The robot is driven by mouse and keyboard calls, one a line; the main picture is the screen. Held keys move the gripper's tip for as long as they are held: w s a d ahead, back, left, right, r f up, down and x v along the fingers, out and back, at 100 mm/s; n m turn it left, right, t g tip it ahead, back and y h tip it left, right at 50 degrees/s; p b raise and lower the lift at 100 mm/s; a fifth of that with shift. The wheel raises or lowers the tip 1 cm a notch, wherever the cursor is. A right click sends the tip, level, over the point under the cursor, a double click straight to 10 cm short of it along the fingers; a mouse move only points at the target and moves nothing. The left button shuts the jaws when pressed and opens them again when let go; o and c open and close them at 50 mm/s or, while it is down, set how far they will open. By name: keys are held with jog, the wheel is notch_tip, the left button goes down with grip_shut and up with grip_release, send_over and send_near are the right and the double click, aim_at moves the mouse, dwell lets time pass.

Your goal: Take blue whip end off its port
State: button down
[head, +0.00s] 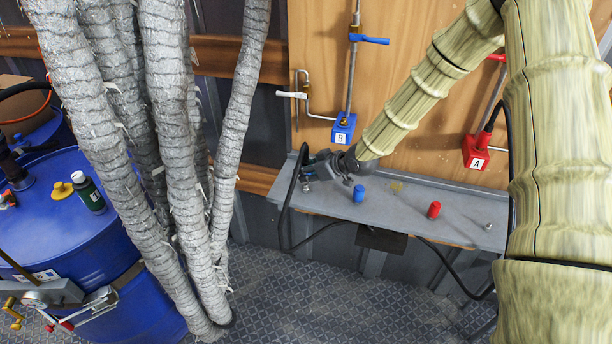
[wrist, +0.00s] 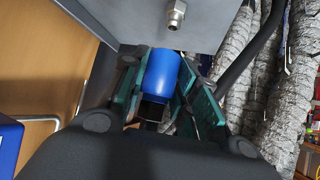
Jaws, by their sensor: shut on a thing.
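My gripper (head: 332,168) is at the left end of the grey shelf, just above a metal port (head: 306,187). In the wrist view my gripper (wrist: 165,95) has its teal pads closed on a blue cylinder, the blue whip end (wrist: 161,70). The metal port (wrist: 175,14) shows beyond it, with a gap between the two in that view. A black hose (head: 282,215) hangs from beside my gripper, down in front of the shelf.
The grey shelf (head: 400,198) bears a blue cap (head: 358,193), a red cap (head: 433,210) and a bare fitting (head: 488,226). A blue block marked B (head: 343,128) and a red block marked A (head: 476,150) are above. Grey wrapped hoses (head: 180,120) stand left.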

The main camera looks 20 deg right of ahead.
aim_at(306, 163)
jog(key=shift+r+p, duration=0.65)
jog(key=shift+r, duration=0.5)
